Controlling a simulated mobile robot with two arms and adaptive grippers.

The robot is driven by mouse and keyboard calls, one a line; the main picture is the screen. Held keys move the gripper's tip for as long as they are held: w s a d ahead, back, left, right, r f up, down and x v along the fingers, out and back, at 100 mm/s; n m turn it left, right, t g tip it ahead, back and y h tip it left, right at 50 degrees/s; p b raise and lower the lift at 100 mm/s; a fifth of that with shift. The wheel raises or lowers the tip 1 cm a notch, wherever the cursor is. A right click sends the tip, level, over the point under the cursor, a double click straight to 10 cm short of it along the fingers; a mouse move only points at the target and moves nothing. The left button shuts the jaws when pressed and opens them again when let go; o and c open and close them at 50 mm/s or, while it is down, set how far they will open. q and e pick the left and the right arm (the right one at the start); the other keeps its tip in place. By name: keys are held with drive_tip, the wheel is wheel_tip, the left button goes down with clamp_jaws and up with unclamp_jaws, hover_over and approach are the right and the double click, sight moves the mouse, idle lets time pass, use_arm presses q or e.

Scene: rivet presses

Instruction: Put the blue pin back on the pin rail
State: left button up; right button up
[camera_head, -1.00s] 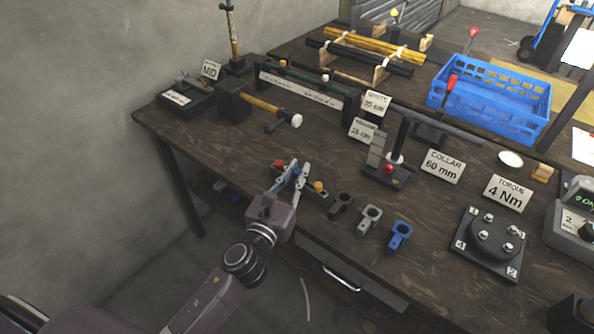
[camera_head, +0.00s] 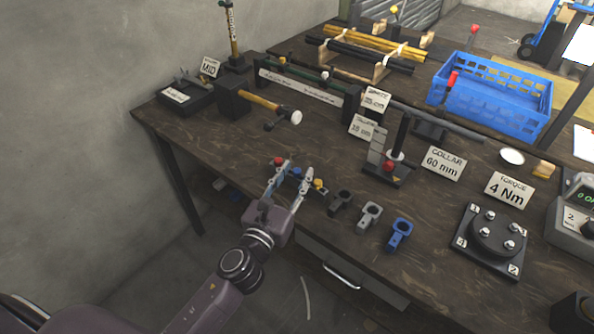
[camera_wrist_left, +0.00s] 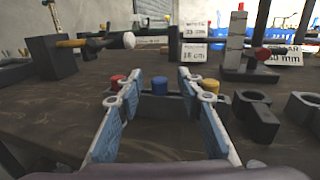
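The blue pin (camera_head: 296,172) stands upright in the dark pin rail, between the red pin (camera_head: 279,161) and the yellow pin (camera_head: 318,184). In the left wrist view the blue pin (camera_wrist_left: 159,86) is in the middle of the rail (camera_wrist_left: 170,106), with the red pin (camera_wrist_left: 117,83) to its left and the yellow pin (camera_wrist_left: 210,87) to its right. My left gripper (camera_head: 298,170) is open, its fingers spread on either side of the blue pin with a gap to each. The lower part of the pin is hidden in the rail. My right gripper is out of view.
Dark, grey and blue clamp collars (camera_head: 400,233) stand right of the rail near the table's front edge. A hammer (camera_head: 272,106) on a block lies behind to the left. A press with a red knob (camera_head: 388,167) stands behind to the right. Bare wood lies behind the rail.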

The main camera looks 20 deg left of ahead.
use_arm(q)
drive_tip(key=s, duration=0.6)
drive_tip(key=shift+s+a+f, duration=0.1)
drive_tip(key=shift+s+a, duration=0.25)
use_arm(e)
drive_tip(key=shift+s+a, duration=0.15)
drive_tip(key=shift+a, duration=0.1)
